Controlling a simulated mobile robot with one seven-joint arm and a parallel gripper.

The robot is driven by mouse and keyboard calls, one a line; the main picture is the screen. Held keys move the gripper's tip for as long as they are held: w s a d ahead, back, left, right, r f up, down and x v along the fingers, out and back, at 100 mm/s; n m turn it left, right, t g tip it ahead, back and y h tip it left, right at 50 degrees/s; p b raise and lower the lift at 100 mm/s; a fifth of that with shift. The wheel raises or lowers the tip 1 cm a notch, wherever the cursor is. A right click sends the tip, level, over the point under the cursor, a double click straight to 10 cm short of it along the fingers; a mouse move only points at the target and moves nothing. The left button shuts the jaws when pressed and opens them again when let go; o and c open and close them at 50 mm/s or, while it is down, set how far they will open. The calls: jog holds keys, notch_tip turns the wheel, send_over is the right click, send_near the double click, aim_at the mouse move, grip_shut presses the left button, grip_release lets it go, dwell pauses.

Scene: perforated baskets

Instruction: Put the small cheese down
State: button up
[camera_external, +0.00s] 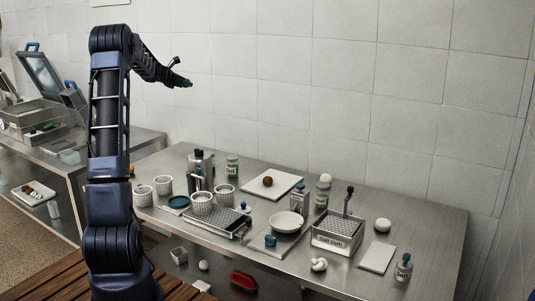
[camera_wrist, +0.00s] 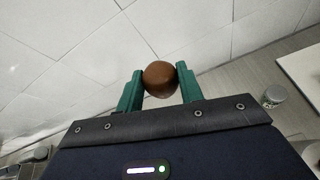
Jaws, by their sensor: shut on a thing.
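My gripper (camera_external: 186,83) is raised high above the left back of the steel table, in front of the tiled wall. In the wrist view its green fingers (camera_wrist: 160,74) are shut on a smooth brown ball (camera_wrist: 160,83), one finger on each side. This ball may be the small cheese; I cannot tell for certain. It cannot be made out in the external view. A similar brown ball (camera_external: 268,181) rests on a white board (camera_external: 285,184) at the back of the table. White round pieces sit at the right (camera_external: 382,225) and front (camera_external: 319,265).
The steel table (camera_external: 436,216) is crowded: perforated cups (camera_external: 202,203), a white bowl (camera_external: 286,222), a perforated basket (camera_external: 337,232), bottles and a jar (camera_external: 403,268). A second white board (camera_external: 377,257) at the right looks bare. The table's right back is clear.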

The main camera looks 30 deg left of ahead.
jog(key=w+d+n+y, duration=0.3)
jog(key=w+d+y, duration=0.1)
jog(key=w+d, duration=0.65)
jog(key=n+g+y, duration=0.6)
jog(key=n+y, duration=0.1)
jog(key=n, duration=0.2)
send_over(279, 180)
jog(key=shift+y, duration=0.3)
jog(key=f, duration=3.7)
jog(key=shift+s+d+f, duration=0.1)
jog(key=shift+s+f, duration=0.1)
jog(key=shift+f, duration=0.1)
jog(key=shift+f, duration=0.1)
jog(key=o, duration=1)
